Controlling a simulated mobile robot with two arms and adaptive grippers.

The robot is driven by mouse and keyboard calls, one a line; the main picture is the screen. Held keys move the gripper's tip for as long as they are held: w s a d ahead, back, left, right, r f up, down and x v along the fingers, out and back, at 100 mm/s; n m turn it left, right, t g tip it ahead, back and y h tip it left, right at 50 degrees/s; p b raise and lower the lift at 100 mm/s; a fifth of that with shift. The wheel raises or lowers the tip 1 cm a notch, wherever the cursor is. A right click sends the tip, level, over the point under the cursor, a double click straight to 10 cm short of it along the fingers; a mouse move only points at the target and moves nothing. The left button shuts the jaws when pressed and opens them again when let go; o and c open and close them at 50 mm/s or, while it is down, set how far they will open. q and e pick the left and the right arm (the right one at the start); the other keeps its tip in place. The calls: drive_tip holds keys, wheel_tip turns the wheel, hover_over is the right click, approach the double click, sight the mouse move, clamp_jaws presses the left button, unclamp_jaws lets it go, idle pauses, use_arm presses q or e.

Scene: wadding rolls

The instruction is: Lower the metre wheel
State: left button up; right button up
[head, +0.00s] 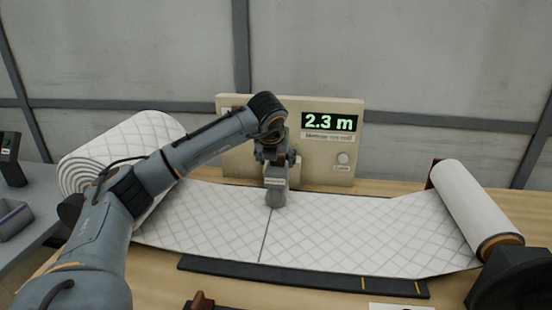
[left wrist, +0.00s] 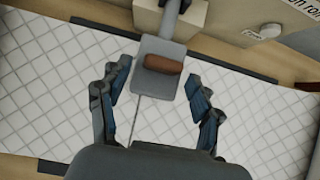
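The metre wheel (head: 275,198) is a small grey wheel under a grey arm in front of the beige counter box (head: 235,160). It is over the white quilted wadding (head: 330,225); I cannot tell whether it touches. In the left wrist view the grey arm ends in a plate (left wrist: 150,85) with a brown handle (left wrist: 163,64). My left gripper (head: 275,160) is above the wheel and hides part of its arm. In the left wrist view my left gripper (left wrist: 158,105) is open, its fingers apart on either side of the plate, with nothing gripped.
The counter display (head: 330,122) reads 2.3 m, with a round button (head: 343,158) below it. A large wadding roll (head: 120,150) stands at left and a narrower roll (head: 475,210) at right. A dark strip (head: 300,278) lies along the wadding's front edge.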

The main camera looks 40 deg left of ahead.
use_arm(q)
drive_tip(key=shift+r, duration=0.1)
drive_tip(key=shift+r, duration=0.2)
drive_tip(key=v, duration=1.1)
drive_tip(key=shift+s+d, duration=0.15)
drive_tip(key=shift+s, duration=0.15)
drive_tip(key=shift+r, duration=0.2)
